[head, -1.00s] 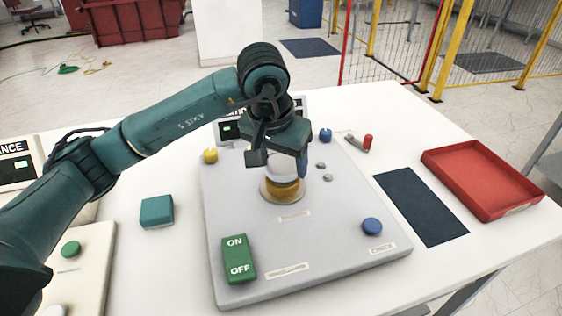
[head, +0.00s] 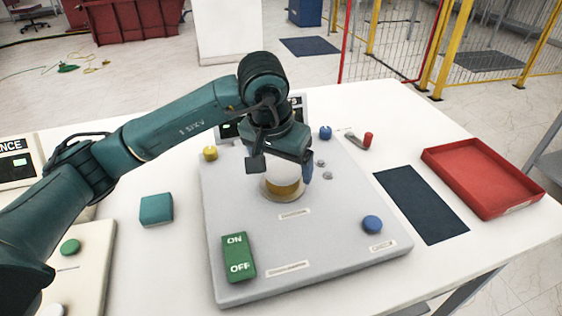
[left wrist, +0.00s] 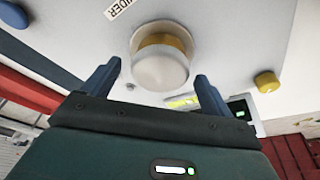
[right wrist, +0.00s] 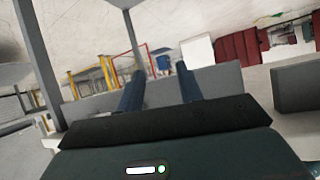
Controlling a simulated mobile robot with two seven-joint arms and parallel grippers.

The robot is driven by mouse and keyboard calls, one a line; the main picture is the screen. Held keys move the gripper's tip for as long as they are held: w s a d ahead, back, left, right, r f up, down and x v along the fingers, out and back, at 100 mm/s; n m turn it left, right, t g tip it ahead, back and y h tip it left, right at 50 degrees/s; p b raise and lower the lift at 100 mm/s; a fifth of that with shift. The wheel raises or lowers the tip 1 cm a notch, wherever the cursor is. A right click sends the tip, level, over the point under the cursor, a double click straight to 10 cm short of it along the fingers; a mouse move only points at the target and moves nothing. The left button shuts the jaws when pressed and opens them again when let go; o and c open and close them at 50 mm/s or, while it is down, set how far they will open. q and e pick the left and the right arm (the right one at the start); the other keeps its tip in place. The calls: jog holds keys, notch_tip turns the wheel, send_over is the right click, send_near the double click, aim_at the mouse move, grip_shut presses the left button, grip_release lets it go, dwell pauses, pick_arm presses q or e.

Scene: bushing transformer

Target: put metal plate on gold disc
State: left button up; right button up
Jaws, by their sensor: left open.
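The metal plate (head: 282,175), a pale round piece, sits on top of the gold disc (head: 284,189) on the grey panel. In the left wrist view the pale plate (left wrist: 160,70) covers most of the gold disc (left wrist: 176,42), whose edge shows on one side. My left gripper (head: 281,170) is open, with one finger on either side of the plate and gaps showing in the wrist view. It holds nothing. My right gripper (right wrist: 158,69) is empty, its fingers apart, and is seen only in its own wrist view, away from the panel.
The grey panel (head: 330,235) carries a green ON/OFF switch (head: 239,257), a blue button (head: 372,224) and a yellow knob (head: 210,153). A teal block (head: 156,210) lies to the left. A dark mat (head: 422,205) and a red tray (head: 485,205) lie to the right.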

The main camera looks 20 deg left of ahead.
pick_arm(q)
jog(key=shift+r, duration=0.5)
jog(key=v, duration=1.1)
jog(key=shift+r, duration=0.15)
jog(key=shift+s, duration=0.2)
